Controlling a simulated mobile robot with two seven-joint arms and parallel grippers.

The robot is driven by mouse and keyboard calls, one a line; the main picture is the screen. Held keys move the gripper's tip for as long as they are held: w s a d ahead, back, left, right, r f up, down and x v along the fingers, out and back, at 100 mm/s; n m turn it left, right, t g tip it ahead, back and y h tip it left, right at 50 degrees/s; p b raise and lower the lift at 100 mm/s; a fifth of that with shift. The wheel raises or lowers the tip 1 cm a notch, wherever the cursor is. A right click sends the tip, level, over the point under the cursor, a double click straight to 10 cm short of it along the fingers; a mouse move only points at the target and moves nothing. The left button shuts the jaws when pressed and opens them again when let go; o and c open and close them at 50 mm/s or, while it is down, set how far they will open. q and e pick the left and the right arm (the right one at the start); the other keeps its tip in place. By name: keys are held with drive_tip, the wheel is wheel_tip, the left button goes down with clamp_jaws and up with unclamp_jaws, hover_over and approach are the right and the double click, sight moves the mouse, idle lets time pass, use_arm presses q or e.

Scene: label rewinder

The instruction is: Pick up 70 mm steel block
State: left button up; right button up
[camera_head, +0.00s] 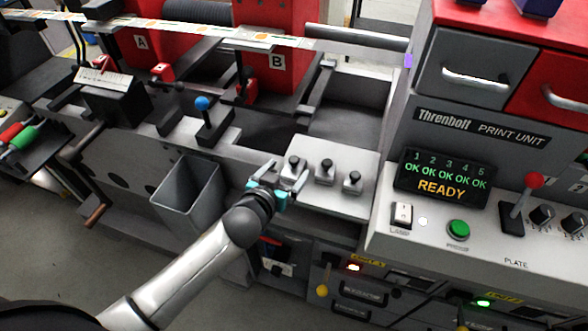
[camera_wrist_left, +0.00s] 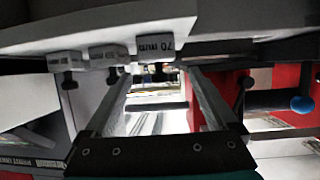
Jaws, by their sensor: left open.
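The 70 mm steel block (camera_wrist_left: 153,46) shows its printed label in the left wrist view, with a dark knob on it. It is the leftmost of three knobbed blocks on the light shelf in the head view (camera_head: 294,162). My left gripper (camera_head: 286,175) is open at this block, its fingers to either side. In the left wrist view the open fingertips (camera_wrist_left: 161,73) lie left and right of the block's knob. I cannot tell whether they touch it. My right gripper is not in view.
Two more knobbed blocks, a middle one (camera_head: 325,172) and a right one (camera_head: 352,181), stand close beside it on the shelf (camera_head: 335,205). The print unit panel (camera_head: 480,135) rises at the right. A grey bin (camera_head: 187,195) and a blue-knobbed lever (camera_head: 203,104) are at the left.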

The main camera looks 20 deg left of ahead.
sight(293, 168)
use_arm(q)
drive_tip(key=shift+s+f+b+x, duration=0.1)
drive_tip(key=shift+f+b+x, duration=0.1)
drive_tip(key=shift+x, duration=0.65)
drive_tip(key=shift+s+f+b+x, duration=0.1)
drive_tip(key=shift+f+x, duration=0.1)
drive_tip(key=shift+x, duration=0.65)
drive_tip(key=shift+s+f+b+x, duration=0.1)
drive_tip(key=shift+f+x, duration=0.05)
drive_tip(key=shift+x, duration=0.7)
drive_tip(key=shift+d, duration=0.1)
clamp_jaws()
drive_tip(key=shift+w+r, duration=0.1)
drive_tip(key=shift+r, duration=0.05)
